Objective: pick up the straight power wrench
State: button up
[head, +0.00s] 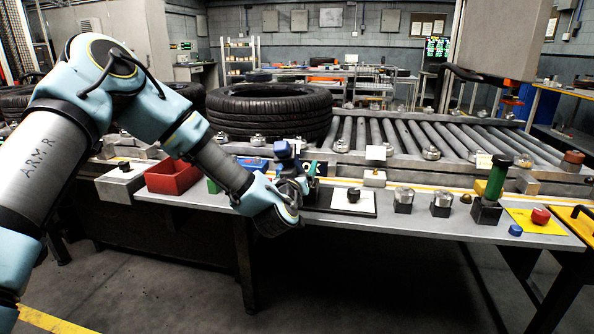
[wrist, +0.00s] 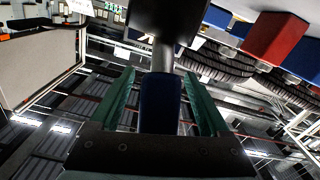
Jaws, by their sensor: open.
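The straight power wrench shows in the wrist view as a blue body (wrist: 160,105) with a silver neck, its far end at a black block (wrist: 166,18). My gripper (wrist: 163,76) is open, with one green finger on each side of the blue body. Dark gaps show between the fingers and the body.
A red bin (head: 172,177) stands left of my gripper on the bench (head: 420,222). A white-topped pad with a black knob (head: 353,196), metal sockets on black blocks (head: 403,200) and a green cylinder (head: 496,178) stand to the right. The roller conveyor with a tyre (head: 268,110) lies behind.

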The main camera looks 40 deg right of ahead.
jog(key=shift+c, duration=0.3)
grip_shut()
dwell(0.3)
dwell(0.7)
jog(key=shift+r, duration=0.1)
